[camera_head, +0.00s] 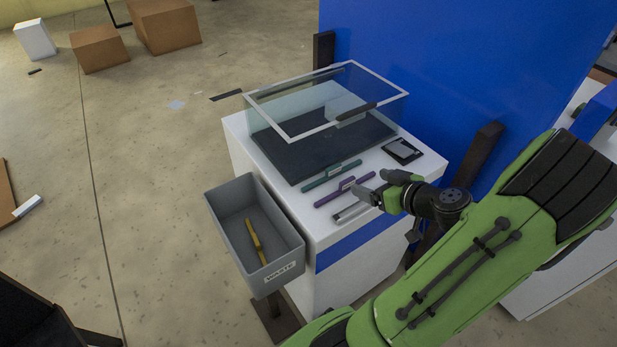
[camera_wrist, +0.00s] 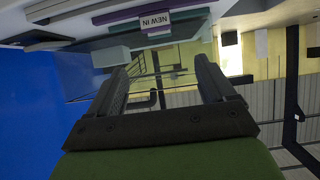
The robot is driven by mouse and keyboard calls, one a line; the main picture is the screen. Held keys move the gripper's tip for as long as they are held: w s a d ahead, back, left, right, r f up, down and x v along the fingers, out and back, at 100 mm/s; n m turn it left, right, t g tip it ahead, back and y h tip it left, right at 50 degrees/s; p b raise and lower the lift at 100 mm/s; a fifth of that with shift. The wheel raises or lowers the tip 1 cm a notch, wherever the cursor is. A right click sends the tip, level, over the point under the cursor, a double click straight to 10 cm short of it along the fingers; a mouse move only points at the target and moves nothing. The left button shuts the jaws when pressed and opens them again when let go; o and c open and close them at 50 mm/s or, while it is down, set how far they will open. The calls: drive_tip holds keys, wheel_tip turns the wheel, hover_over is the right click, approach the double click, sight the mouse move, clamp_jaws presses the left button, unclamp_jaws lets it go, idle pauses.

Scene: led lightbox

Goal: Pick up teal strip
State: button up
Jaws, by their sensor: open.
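The teal strip (camera_head: 330,175) lies on the white top of the lightbox stand, along the front edge of the dark panel. A purple strip (camera_head: 345,189) lies parallel to it, nearer my gripper. My gripper (camera_head: 376,187) is open and empty, to the right of the strips and apart from the teal one. In the wrist view my gripper (camera_wrist: 162,68) shows both fingers spread with nothing between them. The purple strip (camera_wrist: 118,16) and a label show upside down at the top there.
A silver strip (camera_head: 350,212) lies near the stand's front edge. A glass lid with a pale frame (camera_head: 262,108) stands raised over the dark panel. A grey waste bin (camera_head: 222,232) holds a yellow strip (camera_head: 254,240). A blue wall (camera_head: 450,70) rises behind.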

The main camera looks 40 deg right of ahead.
sight(335, 168)
drive_tip(key=b+x, duration=0.2)
drive_tip(key=x, duration=1.3)
drive_tip(key=shift+w+r, duration=0.1)
drive_tip(key=c, duration=1.1)
wheel_tip(335, 168, up, 10)
drive_tip(key=p, duration=0.3)
drive_tip(key=shift+r, duration=0.1)
drive_tip(key=o, duration=0.4)
drive_tip(key=c, duration=0.5)
drive_tip(key=shift+r+p, duration=0.65)
drive_tip(key=shift+r, duration=0.35)
